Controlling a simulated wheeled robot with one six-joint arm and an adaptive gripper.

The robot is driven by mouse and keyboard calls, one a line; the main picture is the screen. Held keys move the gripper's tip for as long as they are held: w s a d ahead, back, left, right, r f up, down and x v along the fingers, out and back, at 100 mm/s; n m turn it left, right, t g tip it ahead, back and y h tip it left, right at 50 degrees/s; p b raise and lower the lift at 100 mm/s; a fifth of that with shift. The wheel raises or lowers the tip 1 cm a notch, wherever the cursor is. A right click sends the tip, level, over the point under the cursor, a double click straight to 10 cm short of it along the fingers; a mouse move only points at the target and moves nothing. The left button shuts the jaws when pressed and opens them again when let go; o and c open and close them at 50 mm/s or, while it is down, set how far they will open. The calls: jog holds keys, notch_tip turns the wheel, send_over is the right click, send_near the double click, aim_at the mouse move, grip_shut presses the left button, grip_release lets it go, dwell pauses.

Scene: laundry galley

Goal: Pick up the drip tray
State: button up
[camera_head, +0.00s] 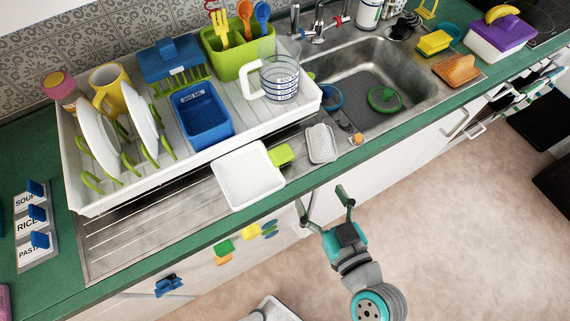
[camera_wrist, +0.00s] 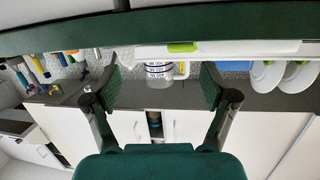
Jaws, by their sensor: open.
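The drip tray (camera_head: 246,178) looks like a shallow white square tray with a green tab on its right side. In the head view it lies in front of the dish rack on the metal drainer, its near edge by the counter's front edge. My gripper (camera_head: 323,203) is open and empty, in front of the counter, to the right of the tray and apart from it. In the wrist view, which looks upside down, my gripper (camera_wrist: 160,82) has its fingers spread. A white strip with a green patch shows beyond them; I cannot tell whether it is the tray.
The white dish rack (camera_head: 283,112) holds plates, mugs and a blue tub (camera_head: 202,117). A grey soap-dish-like piece (camera_head: 321,143) lies right of the tray. The sink (camera_head: 377,75) is farther right. The green counter edge (camera_head: 260,208) borders open floor (camera_head: 460,210).

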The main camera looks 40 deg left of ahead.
aim_at(286, 160)
jog(key=a+r, duration=0.1)
jog(key=a+n+g+y, duration=0.1)
jog(key=a+r+n+g, duration=0.1)
jog(key=shift+s+a+r, duration=0.2)
jog(key=shift+a+r, duration=0.15)
jog(key=x, duration=0.4)
jog(key=shift+a, duration=0.25)
jog(key=shift+x, duration=3.1)
jog(key=shift+f, duration=0.1)
jog(key=c, duration=1.3)
